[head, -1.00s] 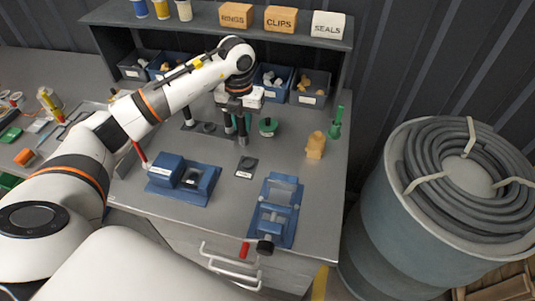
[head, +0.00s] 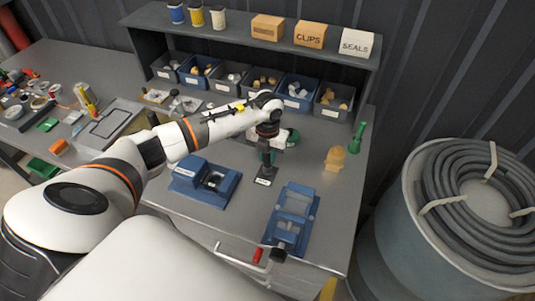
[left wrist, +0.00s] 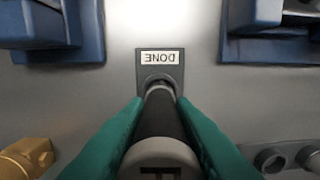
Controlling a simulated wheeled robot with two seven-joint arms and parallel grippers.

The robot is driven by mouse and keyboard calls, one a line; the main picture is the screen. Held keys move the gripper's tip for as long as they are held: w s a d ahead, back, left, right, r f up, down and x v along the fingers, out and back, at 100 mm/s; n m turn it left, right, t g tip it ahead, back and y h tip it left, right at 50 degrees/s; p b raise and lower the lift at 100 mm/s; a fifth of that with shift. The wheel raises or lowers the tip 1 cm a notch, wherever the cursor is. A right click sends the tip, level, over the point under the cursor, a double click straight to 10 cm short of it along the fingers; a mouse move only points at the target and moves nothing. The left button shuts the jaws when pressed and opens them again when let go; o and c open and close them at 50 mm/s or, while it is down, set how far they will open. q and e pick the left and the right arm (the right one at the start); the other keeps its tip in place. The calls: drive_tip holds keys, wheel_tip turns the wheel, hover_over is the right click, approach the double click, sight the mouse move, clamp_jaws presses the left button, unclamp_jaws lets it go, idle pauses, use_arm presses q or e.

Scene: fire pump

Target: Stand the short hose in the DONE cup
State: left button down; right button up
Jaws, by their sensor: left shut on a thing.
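My left gripper (head: 267,156) is shut on the short hose, a dark tube with a grey end piece (left wrist: 158,148), and holds it upright over the DONE cup (head: 264,181). In the left wrist view its green fingers close on both sides of the hose (left wrist: 160,117). The hose's grey lower tip lines up with the round mouth of the DONE cup (left wrist: 170,80). The white DONE label lies beside that mouth. I cannot tell how deep the tip sits. In the head view the gripper hides most of the hose. My right gripper is not in view.
Blue fixtures stand left (head: 205,182) and right (head: 291,215) of the cup. A brass fitting (head: 335,158) and a green bottle (head: 357,138) stand to the right. Bins (head: 295,100) line the back under the shelf (head: 235,33). A hose drum (head: 400,215) stands off the table's right.

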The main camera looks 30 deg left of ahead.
use_arm(q)
drive_tip(key=shift+f, duration=0.15)
drive_tip(key=c, duration=1.2)
unclamp_jaws()
drive_tip(key=shift+r, duration=0.5)
wheel_tip(320, 180, up, 11)
drive_tip(key=b, duration=0.4)
drive_tip(key=shift+f, duration=0.15)
drive_tip(key=shift+r, duration=0.4)
